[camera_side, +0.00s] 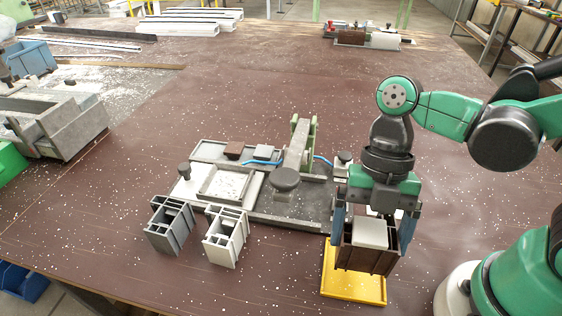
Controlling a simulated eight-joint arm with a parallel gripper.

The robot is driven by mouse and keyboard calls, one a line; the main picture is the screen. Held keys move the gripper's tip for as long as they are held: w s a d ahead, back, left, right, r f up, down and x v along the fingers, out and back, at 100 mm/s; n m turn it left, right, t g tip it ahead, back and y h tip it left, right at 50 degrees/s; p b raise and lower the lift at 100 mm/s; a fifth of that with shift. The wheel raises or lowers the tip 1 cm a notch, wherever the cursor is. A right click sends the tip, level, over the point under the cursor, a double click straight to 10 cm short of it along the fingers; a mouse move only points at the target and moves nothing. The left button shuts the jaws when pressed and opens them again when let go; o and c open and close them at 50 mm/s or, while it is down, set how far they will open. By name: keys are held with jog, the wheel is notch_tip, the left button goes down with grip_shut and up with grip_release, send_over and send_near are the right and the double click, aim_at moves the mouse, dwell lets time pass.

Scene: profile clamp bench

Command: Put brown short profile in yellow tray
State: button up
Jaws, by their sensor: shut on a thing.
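The brown short profile (362,261) is held between the two blue fingers of my gripper (371,238), at the lower right. My gripper is shut on it and points down. The yellow tray (351,287) lies flat on the table directly below and partly behind the profile, which hides much of the tray's middle and right side. The profile is upright over the tray; I cannot tell whether it touches the tray floor. A pale block (370,233) shows at the profile's top between the fingers.
A grey and a white short profile (170,226) (226,238) stand left of the tray. The clamp fixture (262,190) with its raised lever and round knob lies just behind. A grey vise (50,122) stands far left. The table in front is clear.

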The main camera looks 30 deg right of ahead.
aim_at(362, 254)
jog(key=shift+f, duration=2.4)
jog(key=shift+f, duration=0.1)
jog(key=o, duration=0.9)
jog(key=shift+o, duration=0.2)
jog(key=v, duration=1.2)
jog(key=w+d+m+t+h, duration=0.1)
jog(key=w+d+m+t, duration=0.2)
jog(key=m, duration=1)
jog(key=w+d+m+t+h, duration=0.2)
jog(key=m+t, duration=0.5)
jog(key=m, duration=0.7)
jog(key=shift+w+d+f, duration=0.5)
jog(key=shift+w+d, duration=0.05)
jog(key=shift+d, duration=0.4)
